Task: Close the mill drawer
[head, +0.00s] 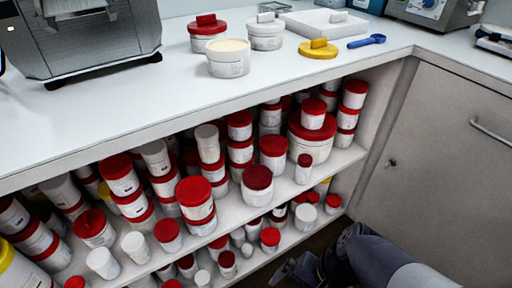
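A grey metal machine (92,38) stands on the worktop at the top left, cut off by the frame; it may be the mill. Its front slopes to a dark lower edge, and I cannot make out whether a drawer there is open. My gripper (284,270) is low at the bottom, right of centre, below the worktop and in front of the lower shelf, far from this machine. It is small and seen at an angle, so its opening is unclear. It does not visibly touch anything.
The worktop (130,105) holds an open cream tub (228,58), lidded tubs, a yellow lid (318,49), a blue scoop (367,41) and a white tray (325,22). Shelves below are crowded with red-lidded jars. A cupboard door (440,165) closes off the right. The worktop's front left is clear.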

